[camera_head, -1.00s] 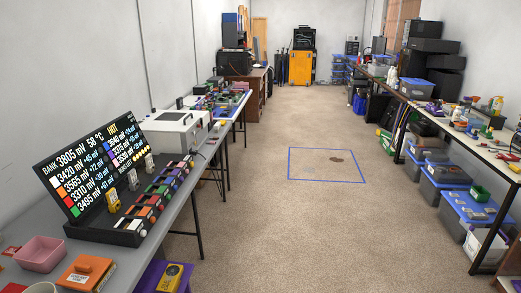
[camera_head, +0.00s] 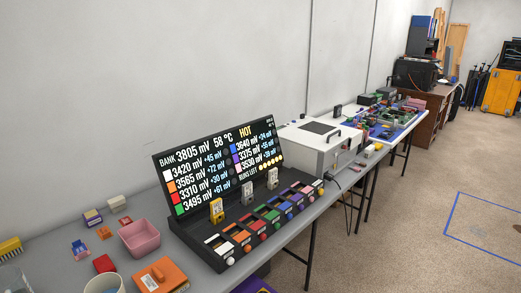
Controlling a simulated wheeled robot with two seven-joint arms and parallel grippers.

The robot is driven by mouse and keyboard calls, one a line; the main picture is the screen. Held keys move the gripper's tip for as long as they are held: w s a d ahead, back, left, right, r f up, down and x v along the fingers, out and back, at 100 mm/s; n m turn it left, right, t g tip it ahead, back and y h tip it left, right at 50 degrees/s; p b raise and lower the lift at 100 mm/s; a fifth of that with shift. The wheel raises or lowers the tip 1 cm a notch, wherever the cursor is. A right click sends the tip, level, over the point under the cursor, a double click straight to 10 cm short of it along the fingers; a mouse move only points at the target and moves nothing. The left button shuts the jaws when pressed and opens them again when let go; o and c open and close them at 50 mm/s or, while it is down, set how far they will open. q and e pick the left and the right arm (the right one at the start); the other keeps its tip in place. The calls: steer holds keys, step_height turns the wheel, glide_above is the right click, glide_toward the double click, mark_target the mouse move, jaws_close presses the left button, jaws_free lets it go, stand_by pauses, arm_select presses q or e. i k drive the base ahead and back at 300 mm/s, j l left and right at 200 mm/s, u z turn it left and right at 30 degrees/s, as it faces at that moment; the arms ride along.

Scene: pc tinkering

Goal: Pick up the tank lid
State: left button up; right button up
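A white box-shaped unit (camera_head: 322,148) stands on the left bench, behind the display console. Its top has a dark panel (camera_head: 320,127) and a dark handle at the right end. An orange block with a raised orange grip (camera_head: 160,276) lies at the near end of the bench. I cannot tell for certain which of these is the tank lid; nothing is clearly marked as one. Neither of my grippers is in view.
A black display console (camera_head: 228,170) with coloured slots stands mid-bench. A pink bin (camera_head: 139,238), a white cup (camera_head: 104,284) and small loose parts crowd the near end. A blue mat (camera_head: 392,130) with electronics lies farther along. The floor (camera_head: 400,225) right of the bench is clear.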

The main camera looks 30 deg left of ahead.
mark_target(163, 276)
steer(key=i+l+u, duration=0.1)
steer(key=u, duration=0.3)
steer(key=i+l+u, duration=0.2)
steer(key=u, duration=0.2)
steer(key=i+l+u, duration=0.2)
steer(key=u, duration=0.15)
steer(key=i+l+u, duration=0.15)
steer(key=l+u, duration=0.25)
steer(key=i+l+u, duration=0.15)
steer(key=l+u, duration=0.8)
steer(key=l, duration=0.1)
